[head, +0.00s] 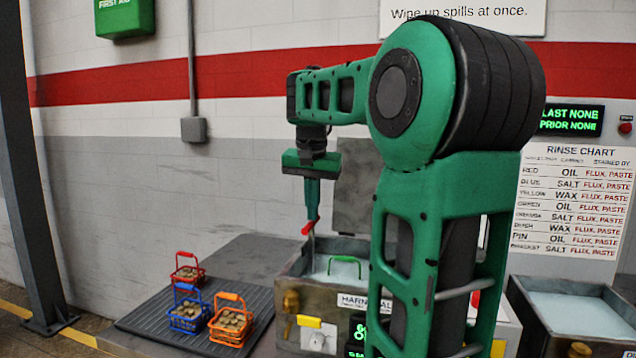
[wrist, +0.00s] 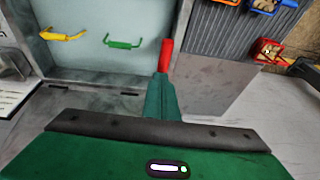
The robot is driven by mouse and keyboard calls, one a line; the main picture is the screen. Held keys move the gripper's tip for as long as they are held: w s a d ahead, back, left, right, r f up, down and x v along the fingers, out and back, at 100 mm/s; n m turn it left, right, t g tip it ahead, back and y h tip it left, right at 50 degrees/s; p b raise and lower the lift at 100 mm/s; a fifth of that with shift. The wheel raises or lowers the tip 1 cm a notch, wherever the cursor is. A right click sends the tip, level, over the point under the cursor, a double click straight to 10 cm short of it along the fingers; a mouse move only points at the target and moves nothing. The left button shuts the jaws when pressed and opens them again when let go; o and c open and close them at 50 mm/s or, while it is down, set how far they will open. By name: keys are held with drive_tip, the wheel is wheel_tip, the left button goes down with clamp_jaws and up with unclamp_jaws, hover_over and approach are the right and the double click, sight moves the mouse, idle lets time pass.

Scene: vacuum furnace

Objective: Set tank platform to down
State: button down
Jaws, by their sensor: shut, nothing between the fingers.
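The tank (head: 287,283) is an open metal box with pale liquid in it. A lever with a red grip (head: 308,227) stands up at its back left edge; the red grip also shows in the wrist view (wrist: 166,56). My gripper (head: 312,214) is shut and points down right at the red grip, with nothing held. Whether they touch I cannot tell. A green basket handle (head: 345,260) shows above the liquid. In the wrist view a yellow handle (wrist: 62,36) shows beside the green one (wrist: 124,43). The platform itself is hidden.
Red (head: 187,270), blue (head: 187,312) and orange (head: 231,320) baskets of small brownish parts stand on a black ribbed mat (head: 150,318) at left. A raised lid (head: 357,185) is behind the tank. Another liquid-filled tank (head: 535,318) is at right. My arm hides part of the front panel.

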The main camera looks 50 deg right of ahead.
sight(313, 223)
wheel_tip(313, 223, down, 3)
drive_tip(key=shift+f, duration=0.1)
drive_tip(key=shift+s+f, duration=0.15)
drive_tip(key=shift+f, duration=0.45)
drive_tip(key=shift+r, duration=0.5)
drive_tip(key=d+v, duration=0.1)
drive_tip(key=v, duration=1.2)
drive_tip(key=shift+r, duration=0.5)
